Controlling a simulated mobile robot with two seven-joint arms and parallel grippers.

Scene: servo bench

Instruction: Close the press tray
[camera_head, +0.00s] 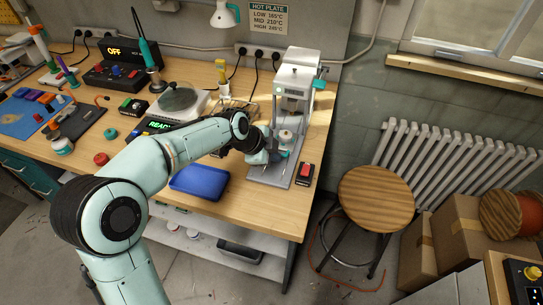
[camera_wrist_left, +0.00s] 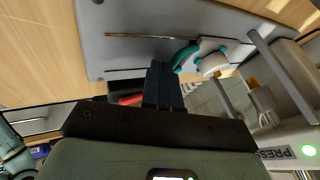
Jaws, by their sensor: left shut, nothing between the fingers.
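The press (camera_head: 298,80) stands at the right end of the bench, a grey frame on a flat base plate (camera_head: 269,175). Its tray (camera_wrist_left: 206,46) is a pale piece with a teal handle (camera_wrist_left: 184,58) and a round white part (camera_wrist_left: 212,63) on it. The tray lies low over the base, by the press's posts; how far out it is I cannot tell. My left gripper (camera_wrist_left: 164,72) is shut and empty, its fingertips just beside the teal handle. Whether they touch is unclear. In the head view my left gripper (camera_head: 277,157) partly hides the tray.
A switch box with a red button (camera_head: 305,171) sits right of the press base. A blue bin (camera_head: 200,182) lies left of the press, below my forearm. A hot plate (camera_head: 180,98) stands further left. A wooden stool (camera_head: 376,199) is beyond the bench's right edge.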

